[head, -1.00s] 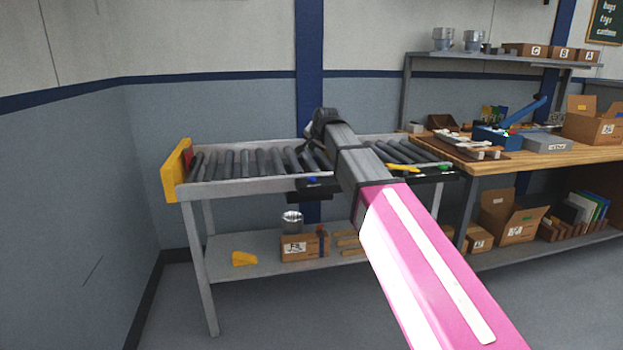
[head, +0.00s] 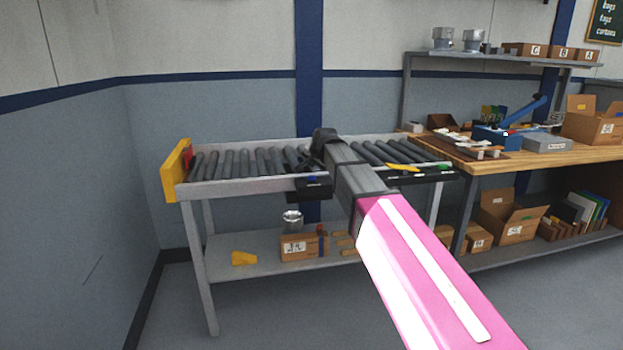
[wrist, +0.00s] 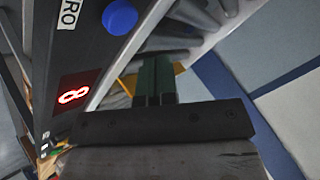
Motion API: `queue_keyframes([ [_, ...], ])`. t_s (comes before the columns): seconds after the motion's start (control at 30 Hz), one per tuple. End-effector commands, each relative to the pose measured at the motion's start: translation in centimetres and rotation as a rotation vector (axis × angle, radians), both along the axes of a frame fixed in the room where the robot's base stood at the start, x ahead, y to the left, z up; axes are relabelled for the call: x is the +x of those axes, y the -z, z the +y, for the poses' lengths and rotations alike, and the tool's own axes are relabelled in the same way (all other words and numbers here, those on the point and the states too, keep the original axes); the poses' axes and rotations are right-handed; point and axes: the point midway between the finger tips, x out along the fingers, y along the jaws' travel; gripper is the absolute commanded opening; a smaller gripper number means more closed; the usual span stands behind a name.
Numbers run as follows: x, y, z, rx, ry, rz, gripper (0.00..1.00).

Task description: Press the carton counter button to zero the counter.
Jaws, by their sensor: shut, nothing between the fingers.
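The carton counter is a black box (head: 314,190) on the front rail of the roller conveyor. Its blue button (head: 312,179) faces up. A red lit digit on the counter display (wrist: 74,92) looks like an 8. My gripper (wrist: 155,62) shows green fingers, shut together and empty. They are right of and below the button in the wrist view, apart from it. In the head view my arm hides the fingers.
The roller conveyor (head: 240,185) has a yellow end plate (head: 176,170) at left. A yellow item (head: 403,167) and a green button (head: 443,168) are at its right. A wooden workbench (head: 500,163) with boxes stands at right. A lower shelf (head: 225,280) holds a carton.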

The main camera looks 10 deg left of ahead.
Motion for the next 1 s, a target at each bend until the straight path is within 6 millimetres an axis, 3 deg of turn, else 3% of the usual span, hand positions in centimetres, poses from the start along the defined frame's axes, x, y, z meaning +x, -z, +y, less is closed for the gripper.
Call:
queue_keyframes([
  [0.3,0.0,2.0,0.0,0.000,0.000,0.000,0.00],
  [1.0,0.0,2.1,0.0,0.000,0.000,0.000,0.00],
])
